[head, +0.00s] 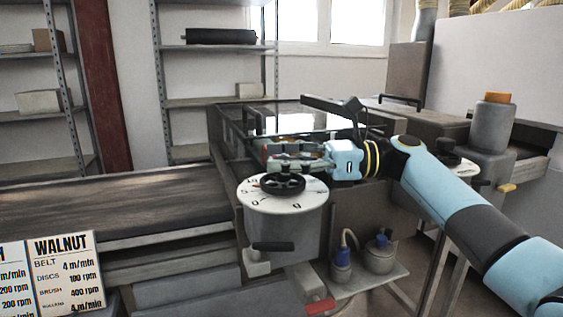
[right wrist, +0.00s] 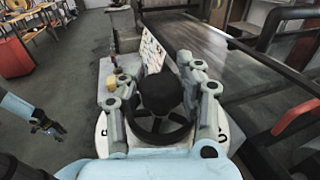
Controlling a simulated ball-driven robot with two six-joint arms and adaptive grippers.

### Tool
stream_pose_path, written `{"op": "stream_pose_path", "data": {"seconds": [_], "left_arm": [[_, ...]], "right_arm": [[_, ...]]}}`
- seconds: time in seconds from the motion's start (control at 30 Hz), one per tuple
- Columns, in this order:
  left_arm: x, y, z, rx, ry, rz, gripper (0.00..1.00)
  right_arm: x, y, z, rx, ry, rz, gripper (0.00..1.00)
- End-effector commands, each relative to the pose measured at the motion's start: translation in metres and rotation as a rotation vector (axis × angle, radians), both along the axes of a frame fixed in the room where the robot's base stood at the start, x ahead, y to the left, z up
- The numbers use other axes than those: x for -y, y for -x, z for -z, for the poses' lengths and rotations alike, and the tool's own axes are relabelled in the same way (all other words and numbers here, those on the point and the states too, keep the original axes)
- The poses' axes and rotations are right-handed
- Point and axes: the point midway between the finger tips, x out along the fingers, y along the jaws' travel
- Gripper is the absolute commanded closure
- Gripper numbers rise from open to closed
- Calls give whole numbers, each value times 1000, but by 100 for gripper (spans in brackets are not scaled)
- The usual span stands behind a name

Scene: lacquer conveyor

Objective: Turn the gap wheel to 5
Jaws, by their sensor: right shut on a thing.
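The gap wheel, a black handwheel (head: 283,185), sits on a round white dial (head: 300,202) on a grey housing. The dial has dark numbers, partly hidden by the wheel and too small to read surely. My right gripper (head: 283,160) reaches in from the right over the wheel. In the right wrist view its two fingers are shut on the black knob (right wrist: 160,90), with the wheel rim (right wrist: 150,133) below it. What seems to be my left gripper (right wrist: 47,126) shows small at the left of that view; its fingers are unclear.
A conveyor belt (head: 110,203) runs to the left of the dial. A sign headed WALNUT (head: 66,272) stands in front of it. A black lever (head: 272,246) juts below the dial. Another dial (head: 462,166) lies to the right behind my arm. Blue-capped containers (head: 342,262) stand on a low shelf.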

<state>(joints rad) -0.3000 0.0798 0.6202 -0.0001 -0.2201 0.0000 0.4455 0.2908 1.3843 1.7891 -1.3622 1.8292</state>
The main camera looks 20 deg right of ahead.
Motion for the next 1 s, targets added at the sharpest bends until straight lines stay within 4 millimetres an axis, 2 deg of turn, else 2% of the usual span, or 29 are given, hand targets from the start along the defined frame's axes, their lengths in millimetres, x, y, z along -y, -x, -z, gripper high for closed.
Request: {"op": "stream_pose_path", "data": {"seconds": [0.27, 0.3, 0.47, 0.77, 0.87, 1.0], "left_arm": [[0, 0, 0, 0, 0, 0, 60], [0, 0, 0, 0, 0, 0, 60], [0, 0, 0, 0, 0, 0, 60], [-2, 1, 0, -1, -2, 0, 60], [-1, 1, 0, -1, -2, 0, 60], [-1, 1, 0, 0, -1, 0, 60]], "right_arm": [[1, 1, 3, -4, 4, 0, 98], [1, 1, 3, -4, 4, 0, 62], [0, 0, 2, -3, 2, 0, 41], [2, 1, 1, -1, 2, 1, 40], [11, 3, 1, -2, 4, 2, 40], [37, 10, 2, -3, 6, 3, 40]]}}
